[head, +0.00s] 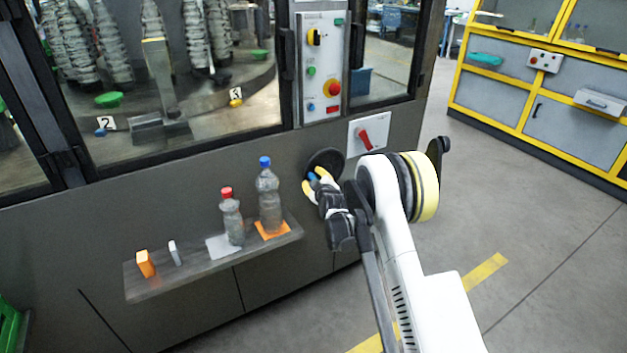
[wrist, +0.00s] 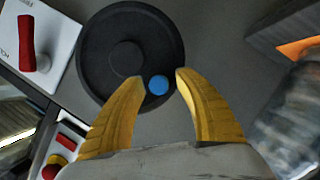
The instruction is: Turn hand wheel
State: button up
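The hand wheel (head: 326,160) is a black disc on the front panel of the grey machine, right of the shelf. In the wrist view the hand wheel (wrist: 113,52) fills the upper middle, with a round hub. Its blue knob (wrist: 158,85) sits near the rim. My gripper (wrist: 158,78) is open, its two yellow fingers on either side of the blue knob. I cannot tell whether the fingers touch it. In the head view my gripper (head: 316,180) is at the wheel's lower left and partly covers it.
A red rotary switch (head: 368,138) on a white plate is right of the wheel. A control panel (head: 321,65) with a red button is above. A shelf (head: 190,268) with two bottles and small blocks sticks out to the left. The floor at right is open.

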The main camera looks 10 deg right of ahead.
grip_shut()
jog(key=shift+f+n, duration=0.2)
jog(key=shift+n, duration=0.1)
jog(key=shift+o, duration=1.2)
grip_release()
jog(key=shift+f, duration=0.1)
jog(key=v, duration=1.2)
jog(key=shift+s+a, duration=0.1)
